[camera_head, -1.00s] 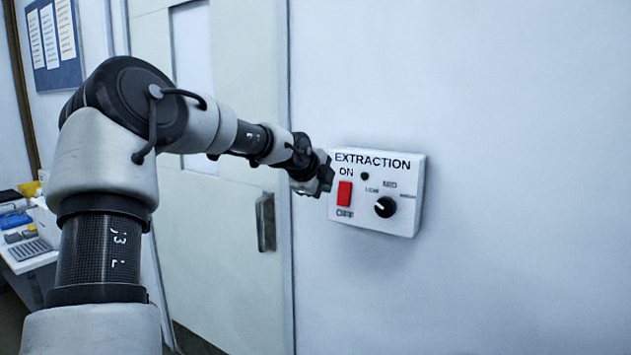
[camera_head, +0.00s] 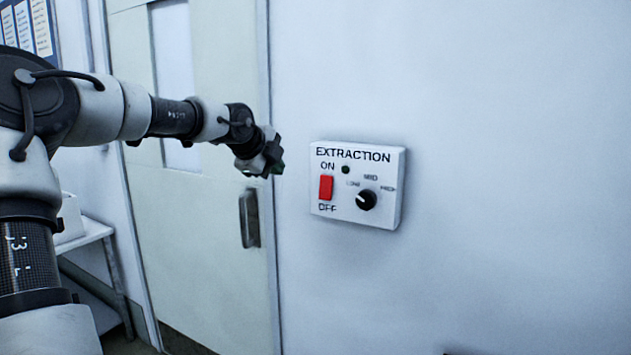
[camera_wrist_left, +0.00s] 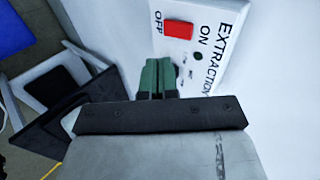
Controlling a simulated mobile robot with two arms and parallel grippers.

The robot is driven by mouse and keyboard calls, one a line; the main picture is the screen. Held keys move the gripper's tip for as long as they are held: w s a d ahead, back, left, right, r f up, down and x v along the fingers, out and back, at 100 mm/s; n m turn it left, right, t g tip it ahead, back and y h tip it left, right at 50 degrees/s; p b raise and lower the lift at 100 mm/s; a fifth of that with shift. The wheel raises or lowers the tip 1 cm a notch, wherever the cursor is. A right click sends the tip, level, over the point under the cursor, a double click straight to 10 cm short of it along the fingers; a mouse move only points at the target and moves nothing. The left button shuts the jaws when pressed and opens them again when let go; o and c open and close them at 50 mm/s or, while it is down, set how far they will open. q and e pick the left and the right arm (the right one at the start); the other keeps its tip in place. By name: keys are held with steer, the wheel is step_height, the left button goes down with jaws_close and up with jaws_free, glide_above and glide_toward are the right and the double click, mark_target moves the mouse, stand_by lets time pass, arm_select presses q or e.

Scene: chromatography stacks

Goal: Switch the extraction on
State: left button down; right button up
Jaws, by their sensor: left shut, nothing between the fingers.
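The white extraction box (camera_head: 384,217) is fixed to the wall, with a red rocker switch (camera_head: 326,188) between the ON and OFF labels. A black dial (camera_head: 366,200) is at its right, and a small dark lamp (camera_head: 346,170) is above. My left gripper (camera_head: 277,168) is shut and empty, to the left of the box and apart from it. In the left wrist view the shut green fingers (camera_wrist_left: 158,78) show below the box, and the red switch (camera_wrist_left: 179,28) is above them. The right gripper is not in view.
A pale door (camera_head: 205,230) with a dark handle (camera_head: 249,218) is left of the box, behind my left arm. A white bench (camera_head: 95,232) stands at the far left. The wall right of the box is clear.

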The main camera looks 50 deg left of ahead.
arm_select(q)
steer(key=s+a+f+g+h+p, duration=0.1)
steer(key=s+a+f+h+p, duration=0.1)
steer(key=s+a+f+p, duration=0.35)
steer(key=w+d+r, duration=0.2)
steer(key=w+d, duration=0.2)
steer(key=w, duration=0.1)
steer(key=w+d+r+g+y+p, duration=0.1)
steer(key=w+d+r, duration=0.2)
steer(key=w+d, duration=0.2)
steer(key=shift+y+p, duration=0.3)
steer(key=shift+w, duration=0.1)
